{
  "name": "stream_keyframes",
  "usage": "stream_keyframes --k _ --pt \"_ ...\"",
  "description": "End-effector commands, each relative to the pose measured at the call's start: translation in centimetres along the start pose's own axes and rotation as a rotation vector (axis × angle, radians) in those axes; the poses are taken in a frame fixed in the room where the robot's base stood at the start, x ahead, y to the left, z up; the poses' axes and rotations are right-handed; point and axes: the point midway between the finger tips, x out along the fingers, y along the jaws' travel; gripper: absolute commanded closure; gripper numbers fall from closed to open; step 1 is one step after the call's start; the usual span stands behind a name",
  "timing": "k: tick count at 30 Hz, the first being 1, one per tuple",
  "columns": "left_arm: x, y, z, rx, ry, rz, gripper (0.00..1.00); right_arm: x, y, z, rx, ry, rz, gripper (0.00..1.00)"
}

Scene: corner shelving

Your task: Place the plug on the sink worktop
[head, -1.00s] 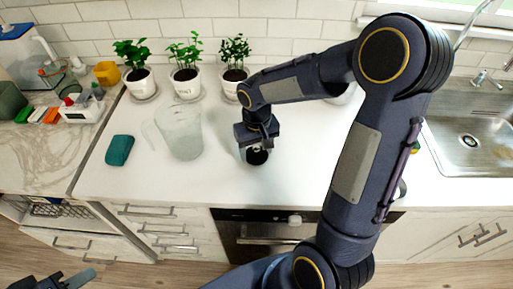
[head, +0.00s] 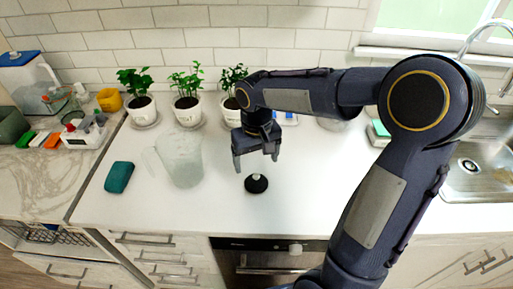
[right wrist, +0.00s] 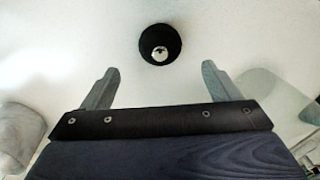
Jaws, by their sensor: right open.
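The plug (head: 256,184) is a small round black piece with a shiny metal part on top. It rests on the white sink worktop (head: 300,200) near the front edge, above the oven. In the right wrist view the plug (right wrist: 160,44) lies beyond the fingertips, roughly midway between them, touching neither. My right gripper (head: 256,161) is open and empty, raised above and slightly behind the plug. Its two fingers (right wrist: 160,82) also show spread apart in the right wrist view. My left gripper is not in view.
A clear jug (head: 182,160) and a teal sponge (head: 119,177) stand to the left. Several potted plants (head: 187,108) line the back wall. The metal sink (head: 480,175) is at the far right. The worktop around the plug is clear.

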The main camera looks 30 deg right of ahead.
Motion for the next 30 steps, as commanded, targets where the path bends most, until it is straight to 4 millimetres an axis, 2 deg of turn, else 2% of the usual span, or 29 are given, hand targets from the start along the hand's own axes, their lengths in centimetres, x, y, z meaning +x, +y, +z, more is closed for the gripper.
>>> stream_keyframes --k 3,8,11,14,18,21,24,27,30 --pt "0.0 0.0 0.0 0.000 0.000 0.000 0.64 -2.3 0.0 -0.1 0.000 0.004 -0.001 0.17" --pt "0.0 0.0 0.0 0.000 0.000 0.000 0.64 -4.0 0.0 0.0 -0.001 0.002 -0.001 0.17" --pt "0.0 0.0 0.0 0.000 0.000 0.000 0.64 -4.7 0.1 0.7 -0.001 0.011 -0.014 0.17" --pt "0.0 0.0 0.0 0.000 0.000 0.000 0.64 -5.5 0.5 2.9 -0.001 0.051 -0.062 0.17" --pt "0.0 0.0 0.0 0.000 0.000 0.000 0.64 -6.2 0.6 8.3 -0.004 0.157 -0.175 0.17" --pt "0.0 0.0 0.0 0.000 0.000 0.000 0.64 -5.9 0.1 12.1 -0.002 0.248 -0.256 0.17" --pt "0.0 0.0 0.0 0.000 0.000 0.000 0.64 -5.1 -0.6 15.0 0.003 0.331 -0.321 0.17" --pt "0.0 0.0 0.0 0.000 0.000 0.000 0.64 -4.3 -1.4 16.9 0.007 0.394 -0.366 0.17" --pt "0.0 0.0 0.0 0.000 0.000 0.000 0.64 -3.8 -1.8 17.8 0.011 0.432 -0.390 0.17"
